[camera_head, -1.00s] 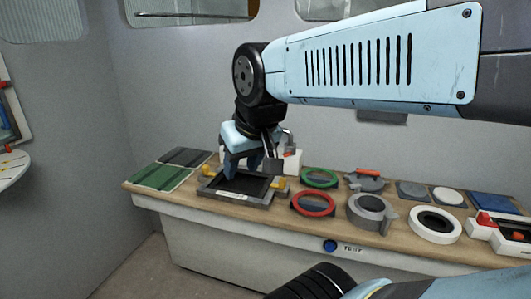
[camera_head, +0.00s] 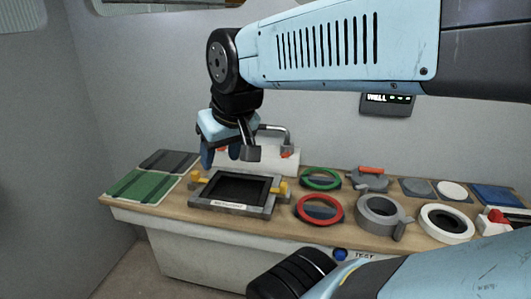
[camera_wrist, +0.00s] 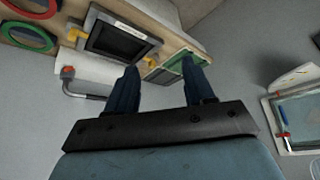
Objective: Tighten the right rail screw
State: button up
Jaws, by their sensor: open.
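A dark grey rectangular frame (camera_head: 232,208) lies on the wooden bench top, with a black inset. A yellow rail screw (camera_head: 283,187) stands at its right side and another yellow screw (camera_head: 196,176) at its left. In the wrist view the frame (camera_wrist: 118,42) appears flipped, with the right screw (camera_wrist: 72,35) at its left and the left screw (camera_wrist: 150,60) near my fingers. My gripper (camera_head: 221,155) is raised above the frame's back left area, with its blue fingers open. In the wrist view the gap between the fingers (camera_wrist: 160,88) holds nothing.
A white block with a grey bent handle (camera_head: 275,133) stands behind the frame. Green (camera_head: 320,179) and red (camera_head: 319,209) rings and several grey and white round parts crowd the bench right of it. Green panels (camera_head: 143,187) lie at the left. A display (camera_head: 388,102) hangs on the wall.

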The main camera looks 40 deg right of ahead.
jog(key=shift+o, duration=0.6)
jog(key=shift+w+d+f, duration=0.15)
jog(key=shift+w, duration=0.25)
jog(key=m+g+h, duration=0.3)
jog(key=m+h, duration=0.4)
jog(key=h, duration=0.3)
send_near(284, 153)
jog(key=shift+x, duration=4.3)
jog(key=shift+s, duration=0.1)
jog(key=shift+f, duration=0.1)
jog(key=c, duration=0.7)
